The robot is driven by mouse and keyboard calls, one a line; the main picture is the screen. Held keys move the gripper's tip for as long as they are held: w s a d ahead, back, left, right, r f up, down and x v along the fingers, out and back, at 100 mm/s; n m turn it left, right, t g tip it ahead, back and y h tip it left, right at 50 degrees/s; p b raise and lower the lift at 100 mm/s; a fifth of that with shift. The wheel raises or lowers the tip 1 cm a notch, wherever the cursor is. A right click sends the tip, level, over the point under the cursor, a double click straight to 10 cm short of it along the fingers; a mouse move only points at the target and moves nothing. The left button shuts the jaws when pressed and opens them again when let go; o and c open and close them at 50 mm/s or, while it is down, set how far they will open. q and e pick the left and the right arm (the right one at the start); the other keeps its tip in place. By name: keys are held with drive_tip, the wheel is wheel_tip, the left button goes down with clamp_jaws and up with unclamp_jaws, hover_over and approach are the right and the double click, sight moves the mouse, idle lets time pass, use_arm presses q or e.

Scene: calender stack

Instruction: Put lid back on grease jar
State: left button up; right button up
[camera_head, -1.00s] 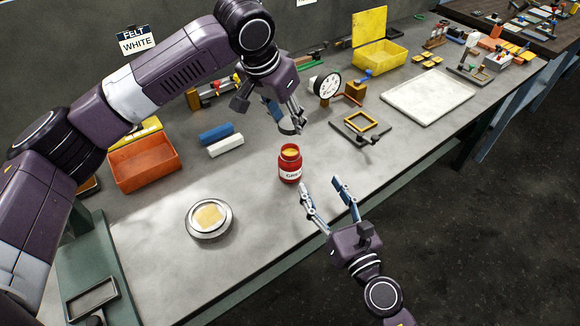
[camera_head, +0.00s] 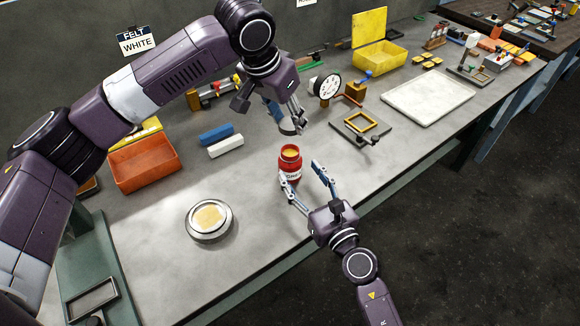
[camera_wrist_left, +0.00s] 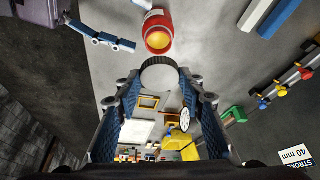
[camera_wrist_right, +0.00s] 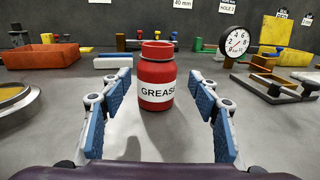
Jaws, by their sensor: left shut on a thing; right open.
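The red grease jar (camera_head: 290,158) stands upright and open on the bench, with yellow grease in its mouth. In the right wrist view the jar (camera_wrist_right: 156,75) is between and beyond the fingertips, its label facing me. My left gripper (camera_head: 290,122) is shut on the dark round lid (camera_head: 288,129), just behind and above the jar. The left wrist view shows the lid (camera_wrist_left: 159,75) between the fingers, close to the jar (camera_wrist_left: 158,32). My right gripper (camera_head: 303,184) is open, its fingers reaching toward the jar without visibly gripping it.
A round tin (camera_head: 209,219) sits at the front left. Blue and white blocks (camera_head: 226,146) and an orange bin (camera_head: 144,163) lie to the left. A dial gauge (camera_head: 326,86), a yellow-framed fixture (camera_head: 361,127) and a white tray (camera_head: 428,97) stand to the right.

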drive_tip(key=x, duration=0.5)
drive_tip(key=shift+w+a, duration=0.15)
drive_tip(key=shift+w, duration=0.2)
clamp_jaws()
use_arm(q)
hover_over(296, 147)
drive_tip(key=s+a, duration=0.2)
drive_tip(key=shift+w+d+f, duration=0.1)
drive_tip(key=shift+d+f, duration=0.05)
drive_tip(key=shift+f, duration=1.1)
drive_tip(key=shift+d+f, duration=0.1)
drive_tip(key=shift+f, duration=1.15)
